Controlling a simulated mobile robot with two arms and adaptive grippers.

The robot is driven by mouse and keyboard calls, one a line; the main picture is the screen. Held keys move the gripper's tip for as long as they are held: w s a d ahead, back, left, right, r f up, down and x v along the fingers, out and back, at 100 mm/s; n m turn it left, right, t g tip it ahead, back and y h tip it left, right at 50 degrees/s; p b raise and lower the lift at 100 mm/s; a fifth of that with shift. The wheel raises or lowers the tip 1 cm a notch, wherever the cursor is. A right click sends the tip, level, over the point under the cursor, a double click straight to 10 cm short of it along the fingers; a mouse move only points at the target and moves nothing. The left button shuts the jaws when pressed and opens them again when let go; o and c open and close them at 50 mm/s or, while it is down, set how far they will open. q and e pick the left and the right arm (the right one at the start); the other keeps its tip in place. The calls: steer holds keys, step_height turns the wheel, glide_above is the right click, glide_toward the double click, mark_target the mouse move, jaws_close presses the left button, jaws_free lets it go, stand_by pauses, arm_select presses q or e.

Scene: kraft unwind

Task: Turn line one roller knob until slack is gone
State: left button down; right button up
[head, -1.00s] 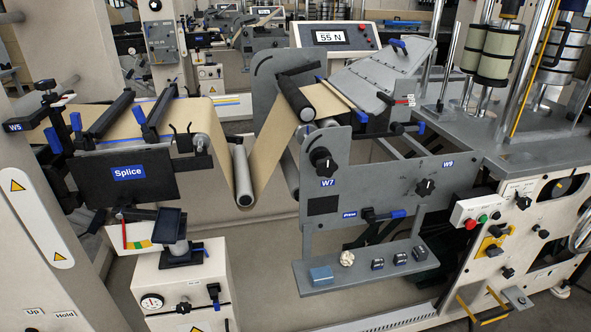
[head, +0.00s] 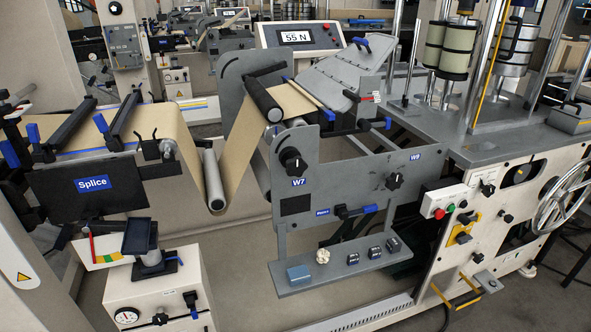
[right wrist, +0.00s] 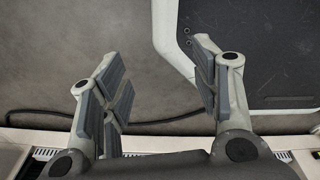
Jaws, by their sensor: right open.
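A brown kraft web (head: 178,131) runs from the Splice table (head: 92,184) down around a low grey roller (head: 213,180) and up to a black roller (head: 262,99) on the grey frame. A black knob (head: 292,160) sits above the W7 label. I cannot tell from a label which knob is line one's. The display (head: 296,37) reads 55 N. My right gripper (right wrist: 160,78) is open and empty over grey floor in the right wrist view. Neither gripper shows in the head view.
A shelf (head: 340,268) below the frame holds a blue block (head: 299,274), a crumpled pale piece (head: 323,256) and small dark blocks. A control cabinet (head: 500,215) with a handwheel (head: 563,198) stands at right. A white gauge box (head: 160,290) stands front left. Floor lies between.

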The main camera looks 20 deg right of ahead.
steer(key=shift+o, duration=0.4)
steer(key=shift+o, duration=1.3)
steer(key=shift+w+d+r, duration=0.1)
steer(key=shift+w+r, duration=0.05)
steer(key=shift+w, duration=0.2)
steer(key=shift+o, duration=0.2)
steer(key=w+r+t+p, duration=0.1)
steer(key=w+r+p, duration=0.1)
steer(key=w+r, duration=0.2)
steer(key=w+a+r+t+p, duration=0.1)
steer(key=w+r, duration=0.3)
steer(key=w, duration=0.7)
steer(key=w+r+t+p, duration=0.3)
steer(key=w+r, duration=0.2)
steer(key=w, duration=0.2)
steer(key=shift+w+a+n, duration=0.25)
steer(key=shift+w+n, duration=0.05)
steer(key=n+t+p, duration=0.1)
steer(key=t+p, duration=1.1)
glide_toward(297, 170)
steer(key=shift+h, duration=0.3)
steer(key=w+b, duration=0.5)
steer(key=w, duration=0.4)
steer(key=shift+w+b, duration=0.3)
steer(key=shift+w, duration=0.1)
steer(key=shift+w+r, duration=0.1)
steer(key=shift+w, duration=0.5)
